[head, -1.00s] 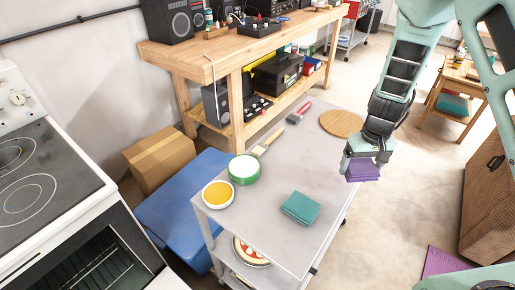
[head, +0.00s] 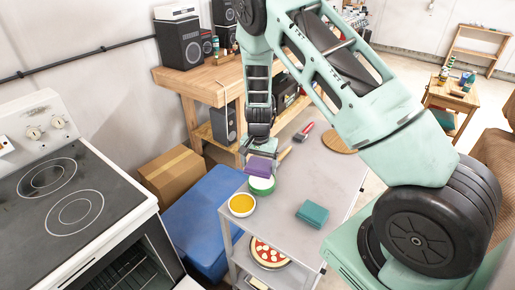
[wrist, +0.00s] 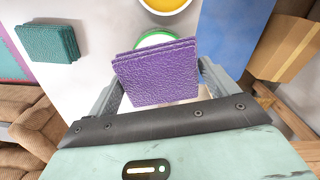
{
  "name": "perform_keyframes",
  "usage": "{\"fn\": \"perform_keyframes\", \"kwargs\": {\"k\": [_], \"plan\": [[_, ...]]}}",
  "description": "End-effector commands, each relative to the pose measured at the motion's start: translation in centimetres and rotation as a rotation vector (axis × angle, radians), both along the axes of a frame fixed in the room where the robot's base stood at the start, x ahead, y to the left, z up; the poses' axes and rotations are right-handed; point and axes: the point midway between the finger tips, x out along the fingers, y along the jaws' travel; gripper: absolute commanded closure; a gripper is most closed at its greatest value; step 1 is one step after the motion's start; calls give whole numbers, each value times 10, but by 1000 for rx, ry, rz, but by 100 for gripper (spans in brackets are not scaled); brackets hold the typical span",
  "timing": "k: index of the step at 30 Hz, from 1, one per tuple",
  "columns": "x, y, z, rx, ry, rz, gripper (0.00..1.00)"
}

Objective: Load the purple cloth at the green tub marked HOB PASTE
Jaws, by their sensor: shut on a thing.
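My gripper (head: 262,150) is shut on the folded purple cloth (head: 260,167) and holds it over the grey cart. In the wrist view the purple cloth (wrist: 157,74) sits between the fingers and covers most of a green-rimmed white tub. The green tub (head: 262,186) shows just below the cloth in the head view, partly hidden by it. Its rim also shows in the wrist view (wrist: 153,39). I cannot read any marking on it. Whether cloth and tub touch is unclear.
The grey cart top (head: 290,190) also holds a yellow-filled bowl (head: 241,205), a folded teal cloth (head: 312,213), a red-handled brush (head: 304,132) and a round wooden board (head: 338,140). A blue box (head: 200,220) and a cardboard box (head: 172,175) stand left of the cart.

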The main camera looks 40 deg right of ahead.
Motion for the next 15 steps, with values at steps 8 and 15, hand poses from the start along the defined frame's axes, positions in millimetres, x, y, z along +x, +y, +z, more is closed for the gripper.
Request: {"fn": "perform_keyframes", "kwargs": {"k": [8,15], "plan": [[8,-18,5,4,-1,-258,32],[8,-18,-8,5,-2,-268,32]]}}
